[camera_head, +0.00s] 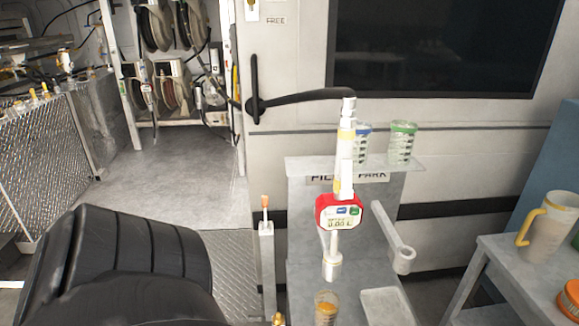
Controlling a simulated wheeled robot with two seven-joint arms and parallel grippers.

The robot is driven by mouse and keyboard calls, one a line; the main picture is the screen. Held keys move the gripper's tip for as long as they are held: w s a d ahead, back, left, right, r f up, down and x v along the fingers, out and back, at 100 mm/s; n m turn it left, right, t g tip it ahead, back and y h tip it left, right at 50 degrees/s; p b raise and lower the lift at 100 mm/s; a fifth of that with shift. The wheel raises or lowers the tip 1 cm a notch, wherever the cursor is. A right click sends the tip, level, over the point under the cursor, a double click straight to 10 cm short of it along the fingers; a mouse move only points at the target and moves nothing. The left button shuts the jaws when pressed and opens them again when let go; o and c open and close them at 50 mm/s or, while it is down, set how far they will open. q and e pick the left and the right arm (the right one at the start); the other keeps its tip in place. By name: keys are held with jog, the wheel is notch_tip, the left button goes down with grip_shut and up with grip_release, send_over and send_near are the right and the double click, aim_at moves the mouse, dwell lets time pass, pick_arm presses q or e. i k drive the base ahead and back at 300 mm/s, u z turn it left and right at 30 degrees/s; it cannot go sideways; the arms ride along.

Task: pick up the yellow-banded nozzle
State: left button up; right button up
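A white nozzle with a yellow band (346,134) stands upright in front of the grey stand at the centre. Below the band, its body carries a red-framed meter (339,211) with a small display. Its lower tube goes down into a pale round holder (332,268) on the stand. A black curved bar or hose (300,98) reaches from the wall to near its top; I cannot tell whether they join. Neither of my grippers is in view.
Blue-topped (363,131) and green-topped (403,142) cups stand on a clear shelf just behind the nozzle. An empty cradle arm (403,260) is to its right, and an amber jar (326,309) in front. A yellow-handled jug (548,228) stands on the right table (500,262).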

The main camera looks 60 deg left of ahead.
aim_at(342, 219)
jog(key=k, duration=0.4)
jog(key=u, duration=1.25)
